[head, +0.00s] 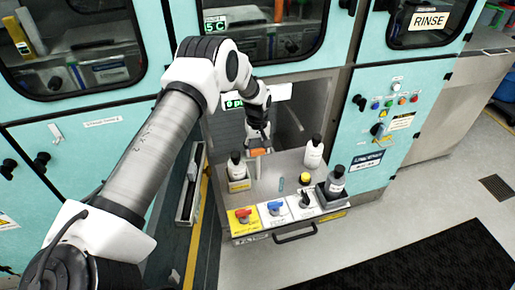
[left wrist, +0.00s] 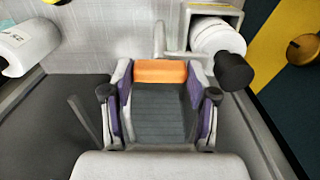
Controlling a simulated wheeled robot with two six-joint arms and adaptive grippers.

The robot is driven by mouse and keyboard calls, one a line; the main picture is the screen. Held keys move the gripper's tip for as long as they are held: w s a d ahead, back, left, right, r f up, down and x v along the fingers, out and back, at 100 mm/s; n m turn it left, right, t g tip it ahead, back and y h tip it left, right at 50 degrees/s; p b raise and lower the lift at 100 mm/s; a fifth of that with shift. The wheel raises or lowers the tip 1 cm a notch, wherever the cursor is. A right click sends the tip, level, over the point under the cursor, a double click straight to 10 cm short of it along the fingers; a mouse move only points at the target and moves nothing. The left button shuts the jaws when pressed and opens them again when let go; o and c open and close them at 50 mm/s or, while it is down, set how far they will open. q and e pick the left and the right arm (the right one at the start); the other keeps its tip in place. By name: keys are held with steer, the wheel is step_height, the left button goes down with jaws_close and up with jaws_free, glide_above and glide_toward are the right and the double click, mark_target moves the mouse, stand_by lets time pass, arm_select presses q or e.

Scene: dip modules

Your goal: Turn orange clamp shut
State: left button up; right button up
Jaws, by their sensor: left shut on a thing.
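The orange clamp (head: 258,152) is at the back of the small grey bench, below my left gripper. In the left wrist view the orange clamp (left wrist: 160,71) is a short bar lying across, between the two purple-padded fingertips. My left gripper (head: 260,143) points down and is shut on it; the gripper also shows in the left wrist view (left wrist: 160,88). The clamp's pivot and base are hidden by the gripper. My right gripper is in neither view.
White bottles with dark caps (head: 236,165) (head: 313,152) stand left and right on the bench, and a grey bottle (head: 335,180) sits in a holder. A teal cabinet (head: 375,130) with buttons is to the right.

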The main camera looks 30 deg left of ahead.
arm_select(q)
steer(key=shift+s+f, duration=0.15)
steer(key=shift+f, duration=0.05)
stand_by(0.4)
steer(key=o, duration=1.2)
steer(key=shift+c, duration=0.2)
steer(key=shift+r, duration=0.1)
step_height(320, 180, up, 12)
